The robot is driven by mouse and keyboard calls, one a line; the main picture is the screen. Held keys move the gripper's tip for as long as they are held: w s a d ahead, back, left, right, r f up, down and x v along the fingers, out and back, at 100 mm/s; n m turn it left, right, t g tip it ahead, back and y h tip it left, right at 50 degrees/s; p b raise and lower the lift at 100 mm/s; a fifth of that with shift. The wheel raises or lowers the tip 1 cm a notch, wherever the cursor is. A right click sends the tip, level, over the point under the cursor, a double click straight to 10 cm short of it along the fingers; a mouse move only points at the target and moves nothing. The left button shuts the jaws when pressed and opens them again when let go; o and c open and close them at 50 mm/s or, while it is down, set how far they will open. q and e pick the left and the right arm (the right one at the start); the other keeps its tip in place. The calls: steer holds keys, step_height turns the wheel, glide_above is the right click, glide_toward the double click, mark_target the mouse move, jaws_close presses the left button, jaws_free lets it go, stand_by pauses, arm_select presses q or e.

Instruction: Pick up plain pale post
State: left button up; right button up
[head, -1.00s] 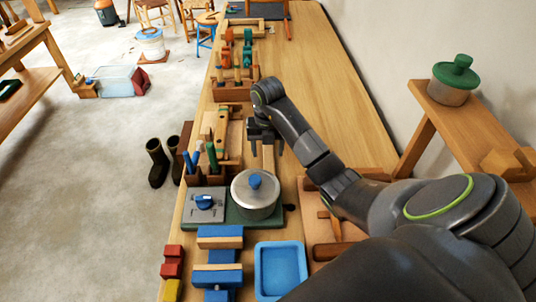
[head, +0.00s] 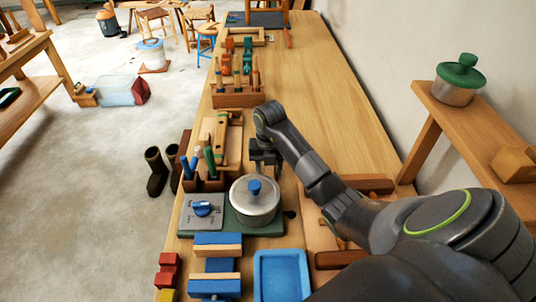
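My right gripper (head: 266,168) points down over the workbench, just behind the grey pot with the blue knob (head: 255,200). Its two dark fingers look apart, with a narrow pale gap between them. I cannot make out a separate plain pale post there; the gripper may hide it, or the pale colour may be the bench top. Upright handles (head: 237,82) stand in a brown wooden rack (head: 240,100) farther back, and I cannot tell if one is the post. My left gripper is out of view.
A blue tray (head: 281,275), blue-and-wood blocks (head: 217,265) and a stove-like plate with a blue knob (head: 202,210) crowd the near bench. A holder with blue and green sticks (head: 205,180) stands left. The bench's far right (head: 315,80) is clear.

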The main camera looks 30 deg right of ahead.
steer(key=c, duration=0.8)
steer(key=shift+r, duration=0.15)
steer(key=shift+w+r, duration=0.1)
steer(key=shift+r, duration=0.15)
step_height(320, 180, up, 2)
steer(key=shift+r, duration=0.15)
step_height(320, 180, up, 6)
steer(key=p, duration=0.6)
steer(key=shift+f, duration=0.2)
step_height(320, 180, up, 9)
steer(key=p, duration=0.9)
steer(key=shift+f+b, duration=5.8)
steer(key=shift+f, duration=0.15)
